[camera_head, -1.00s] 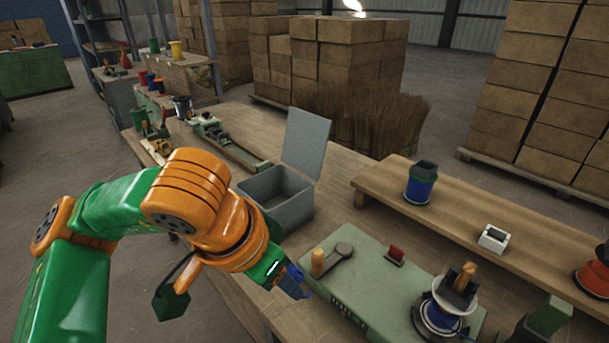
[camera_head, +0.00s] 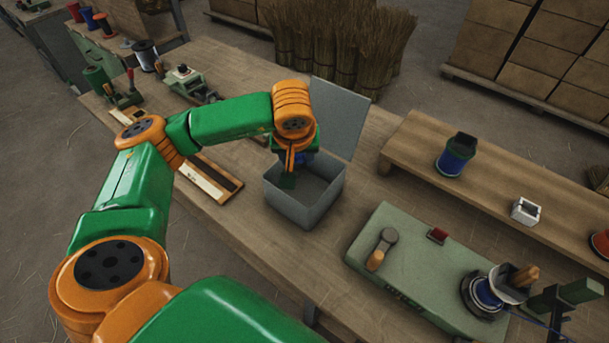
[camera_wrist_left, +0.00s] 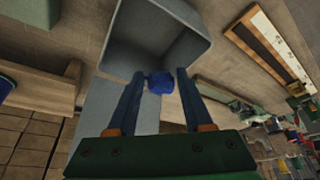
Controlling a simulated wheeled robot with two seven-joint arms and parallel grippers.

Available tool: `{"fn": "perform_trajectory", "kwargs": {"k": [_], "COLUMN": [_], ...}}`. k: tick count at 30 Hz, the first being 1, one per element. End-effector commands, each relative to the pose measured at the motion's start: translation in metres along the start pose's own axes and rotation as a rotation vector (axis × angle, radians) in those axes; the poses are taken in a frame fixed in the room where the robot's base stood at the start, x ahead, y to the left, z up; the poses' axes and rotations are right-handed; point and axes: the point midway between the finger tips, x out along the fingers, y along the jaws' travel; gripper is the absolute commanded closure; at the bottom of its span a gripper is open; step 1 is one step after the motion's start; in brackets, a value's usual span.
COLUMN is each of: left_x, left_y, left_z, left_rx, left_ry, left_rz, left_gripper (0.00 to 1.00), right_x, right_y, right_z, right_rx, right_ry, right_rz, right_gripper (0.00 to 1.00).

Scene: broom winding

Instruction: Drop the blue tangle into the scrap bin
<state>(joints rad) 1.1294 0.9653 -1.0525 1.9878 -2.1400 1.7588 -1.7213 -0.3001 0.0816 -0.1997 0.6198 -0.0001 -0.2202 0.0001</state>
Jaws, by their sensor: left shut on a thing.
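The scrap bin (camera_head: 310,207) is a grey open box on the table with its lid (camera_head: 340,117) raised at the back. My left gripper (camera_head: 298,162) is over the bin's left rear part, pointing down. In the left wrist view the bin (camera_wrist_left: 125,40) opens beyond the fingertips. The blue tangle (camera_wrist_left: 160,83) is a small blue lump between the fingers of the left gripper (camera_wrist_left: 157,82), which is shut on it. The right gripper is not in view.
A green winding machine (camera_head: 415,265) with a crank stands right of the bin. A raised wooden shelf (camera_head: 480,190) behind it carries a blue spool (camera_head: 456,155) and a small white holder (camera_head: 525,210). A wooden tray (camera_head: 208,180) lies left of the bin.

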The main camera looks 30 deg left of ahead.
Motion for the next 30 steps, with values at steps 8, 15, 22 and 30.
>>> {"fn": "perform_trajectory", "kwargs": {"k": [8, 15, 22, 30], "left_x": [0.044, 0.049, 0.048, 0.047], "left_y": [0.0, 0.0, 0.0, 0.001], "left_z": [0.019, 0.021, 0.021, 0.021], "left_rx": [0.003, 0.003, 0.004, 0.004], "left_ry": [-0.002, -0.001, -0.001, -0.001], "left_rz": [0.001, 0.002, 0.002, 0.003], "left_gripper": [1.0, 1.0, 0.14, 0.14], "right_x": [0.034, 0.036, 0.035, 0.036], "right_y": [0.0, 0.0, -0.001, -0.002], "right_z": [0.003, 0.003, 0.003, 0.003], "right_rx": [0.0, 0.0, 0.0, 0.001], "right_ry": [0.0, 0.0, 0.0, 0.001], "right_rz": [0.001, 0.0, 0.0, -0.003], "right_gripper": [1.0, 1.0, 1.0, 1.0]}}
